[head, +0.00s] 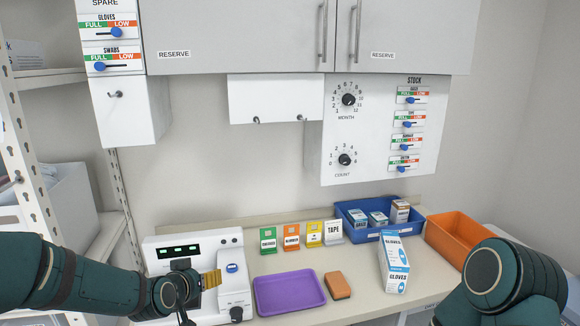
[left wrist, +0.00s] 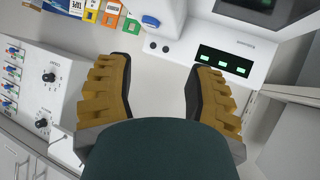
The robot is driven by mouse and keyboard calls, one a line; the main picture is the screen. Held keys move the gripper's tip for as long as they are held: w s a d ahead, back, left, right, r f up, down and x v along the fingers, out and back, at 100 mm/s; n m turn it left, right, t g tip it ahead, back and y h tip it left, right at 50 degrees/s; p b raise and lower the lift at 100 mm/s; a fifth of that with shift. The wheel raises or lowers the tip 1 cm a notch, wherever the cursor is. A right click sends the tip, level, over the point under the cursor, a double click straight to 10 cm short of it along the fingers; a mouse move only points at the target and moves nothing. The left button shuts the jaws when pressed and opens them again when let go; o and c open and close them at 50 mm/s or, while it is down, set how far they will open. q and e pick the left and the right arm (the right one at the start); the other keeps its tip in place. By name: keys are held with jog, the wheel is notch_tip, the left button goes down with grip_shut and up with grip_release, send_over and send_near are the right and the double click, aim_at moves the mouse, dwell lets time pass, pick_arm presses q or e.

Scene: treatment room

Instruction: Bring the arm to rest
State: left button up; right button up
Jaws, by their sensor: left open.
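My left arm (head: 80,275) comes in from the left, low over the white device with a green display. My left gripper (head: 211,279) is in front of this device, with a yellow finger showing. In the left wrist view my left gripper (left wrist: 163,68) is open, its two yellow fingers apart with nothing between them. The white device (left wrist: 228,52) shows beyond the fingers there. My right arm (head: 515,285) shows only as a dark green link at the lower right; its gripper is out of view.
On the counter are a purple tray (head: 289,293), an orange-brown block (head: 337,286), an upright gloves box (head: 393,264), a blue bin (head: 379,233) of small boxes and an orange bin (head: 462,238). Several coloured cards (head: 291,238) stand behind. A stock panel (head: 372,135) hangs above.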

pick_arm(q)
jog(key=s+d+f+g+h, duration=0.1)
jog(key=s+d+f+g, duration=0.25)
jog(key=s+f, duration=0.45)
jog(key=s+d+f+g, duration=0.2)
jog(key=s+d+f, duration=0.25)
jog(key=f, duration=0.75)
jog(key=s+d+f+g, duration=0.1)
jog(key=s+f+g, duration=0.1)
jog(key=s, duration=0.4)
jog(key=s+d+f+n+g+h, duration=0.1)
jog(key=s+d+f+g, duration=0.1)
jog(key=s+f, duration=0.3)
jog(key=shift+s+f, duration=0.3)
jog(key=shift+s, duration=0.5)
jog(key=shift+d, duration=0.1)
